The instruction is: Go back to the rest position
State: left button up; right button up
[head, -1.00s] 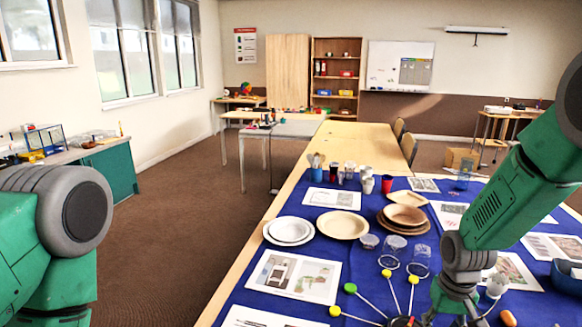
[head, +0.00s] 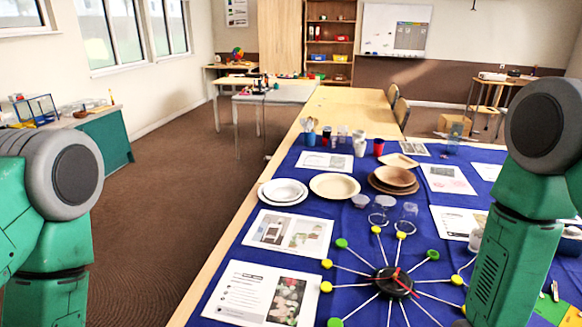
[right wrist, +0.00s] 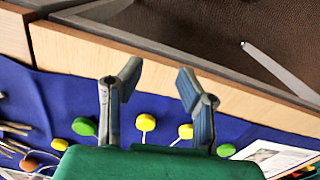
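My right arm comes in at the right of the head view, bent and hanging down, with its gripper below the frame. In the right wrist view my right gripper (right wrist: 158,95) is open, its two fingers apart with nothing between them. It hangs over the table's wooden edge and the blue cloth. My left arm shows at the left edge of the head view, and its gripper is not seen.
The blue cloth (head: 258,262) covers the near table. On it are a clock-like object with coloured knobs (head: 392,282), white plates (head: 283,191), wooden bowls (head: 396,177), clear glasses (head: 408,217) and printed sheets (head: 262,295). Brown floor (head: 160,240) is free to the left.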

jog(key=s, duration=1.6)
jog(key=w+a+f+n+b, duration=0.1)
jog(key=w+a+f+b, duration=0.1)
jog(key=f+b, duration=0.5)
jog(key=shift+w+f+n+t, duration=0.15)
jog(key=shift+w+n+t, duration=0.2)
jog(key=shift+w, duration=0.3)
jog(key=shift+w, duration=0.1)
